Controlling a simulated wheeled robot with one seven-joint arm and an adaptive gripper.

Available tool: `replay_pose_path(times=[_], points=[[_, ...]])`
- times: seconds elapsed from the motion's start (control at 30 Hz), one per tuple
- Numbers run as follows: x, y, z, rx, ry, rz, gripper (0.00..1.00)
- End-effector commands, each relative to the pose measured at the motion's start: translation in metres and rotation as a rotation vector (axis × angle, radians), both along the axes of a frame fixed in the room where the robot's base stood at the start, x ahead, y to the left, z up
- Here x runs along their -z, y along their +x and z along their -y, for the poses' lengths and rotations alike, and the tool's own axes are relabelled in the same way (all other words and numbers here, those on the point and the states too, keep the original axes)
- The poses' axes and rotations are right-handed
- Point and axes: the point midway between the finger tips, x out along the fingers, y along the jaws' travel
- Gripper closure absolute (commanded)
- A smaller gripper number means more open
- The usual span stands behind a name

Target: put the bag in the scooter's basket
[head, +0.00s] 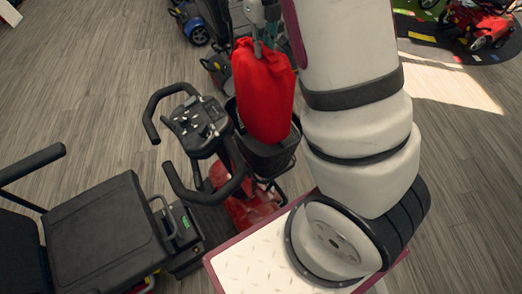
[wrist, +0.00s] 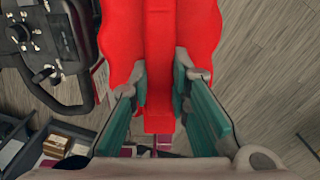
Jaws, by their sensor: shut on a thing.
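The red bag (head: 263,98) hangs upright from my gripper (head: 261,42), which is shut on its top. In the wrist view the two teal fingers pinch a fold of the red bag (wrist: 160,60). The scooter's black basket (head: 268,160) is below the bag, in front of the handlebars (head: 195,125). The bag's lower end overlaps the basket's mouth in the head view. I cannot tell whether it is inside or just above it. The bag hides much of the basket's opening.
The scooter's black seat (head: 105,232) is at the lower left. Other scooters stand behind, with a red one (head: 480,22) at the top right. In the wrist view small boxes (wrist: 57,144) lie at the lower left. Wooden floor is open on the left.

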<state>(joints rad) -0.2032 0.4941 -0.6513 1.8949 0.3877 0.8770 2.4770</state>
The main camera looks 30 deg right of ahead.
Motion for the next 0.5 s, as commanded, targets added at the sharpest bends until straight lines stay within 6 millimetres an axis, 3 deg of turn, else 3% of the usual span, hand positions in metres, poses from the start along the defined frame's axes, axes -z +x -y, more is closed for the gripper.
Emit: replay_pose_path(times=[0.5], points=[[0.092,0.002,0.000,0.002,0.002,-0.002,1.00]])
